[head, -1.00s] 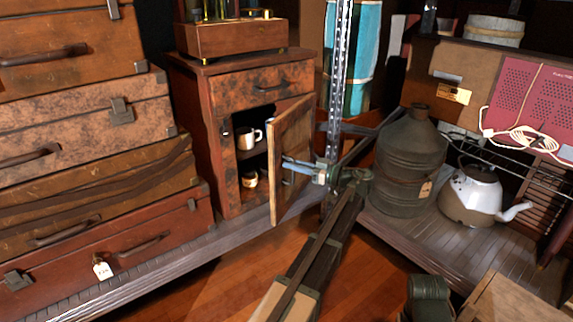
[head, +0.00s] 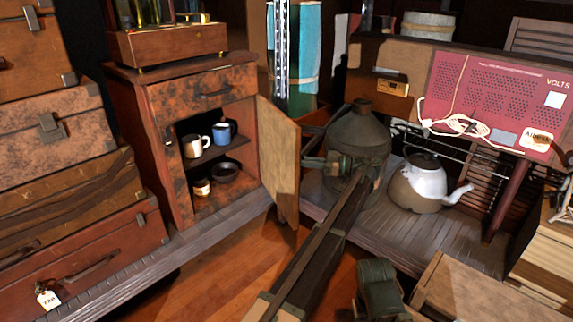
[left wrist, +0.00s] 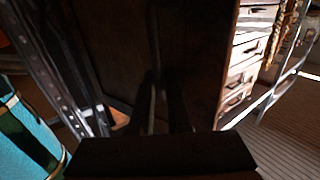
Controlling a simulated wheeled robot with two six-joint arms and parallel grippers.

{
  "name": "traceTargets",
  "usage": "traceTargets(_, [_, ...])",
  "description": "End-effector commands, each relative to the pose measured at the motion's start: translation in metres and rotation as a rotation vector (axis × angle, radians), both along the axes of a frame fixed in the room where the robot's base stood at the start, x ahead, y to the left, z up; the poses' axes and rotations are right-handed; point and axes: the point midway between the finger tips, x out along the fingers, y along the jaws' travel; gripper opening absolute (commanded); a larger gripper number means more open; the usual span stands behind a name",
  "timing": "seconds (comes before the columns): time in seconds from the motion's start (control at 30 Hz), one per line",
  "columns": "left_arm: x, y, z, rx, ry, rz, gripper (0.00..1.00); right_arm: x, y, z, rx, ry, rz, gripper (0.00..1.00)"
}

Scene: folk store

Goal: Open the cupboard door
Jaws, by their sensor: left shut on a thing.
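The small wooden cupboard (head: 160,155) stands left of centre in the head view. Its door (head: 279,160) is hinged on the right and stands wide open, its pale inner face showing. My left gripper (head: 314,162) is behind the door, at its outer side, with the fingertips hidden there. In the left wrist view the dark outer face of the door (left wrist: 195,50) fills the middle. My left gripper (left wrist: 165,118) is shut on the upright door handle (left wrist: 153,75) there, though the view is dark.
Inside the cupboard are a cream mug (head: 195,146), a blue mug (head: 222,132), a small jar (head: 201,187) and a dark bowl (head: 225,172). Suitcases (head: 60,190) stack at left. A metal can (head: 358,145) and a kettle (head: 418,185) stand right of the door.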

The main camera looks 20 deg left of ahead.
Motion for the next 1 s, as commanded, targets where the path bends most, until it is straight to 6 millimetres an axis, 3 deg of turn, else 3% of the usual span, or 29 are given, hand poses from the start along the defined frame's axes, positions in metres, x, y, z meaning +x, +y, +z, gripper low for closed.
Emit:
traceTargets(0.2, [0.0091, -0.0126, -0.0001, 0.000, 0.001, 0.025, 0.00, 0.0000, 0.0000, 0.0000, 0.000, 0.000, 0.000, 0.50])
traceTargets(0.6, [0.0091, -0.0131, 0.0000, 0.000, 0.001, 0.030, 0.00, 0.0000, 0.0000, 0.0000, 0.000, 0.000, 0.000, 0.50])
traceTargets(0.63, [0.0091, -0.0130, 0.0000, 0.000, 0.001, 0.029, 0.17, 0.0000, 0.0000, 0.0000, 0.000, 0.000, 0.000, 0.50])
traceTargets(0.8, [0.0091, -0.0131, 0.0000, 0.000, 0.001, 0.029, 0.45, 0.0000, 0.0000, 0.0000, 0.000, 0.000, 0.000, 0.50])
traceTargets(1.0, [0.0090, -0.0134, 0.0000, 0.000, 0.000, 0.029, 0.45, 0.0000, 0.0000, 0.0000, 0.000, 0.000, 0.000, 0.50])
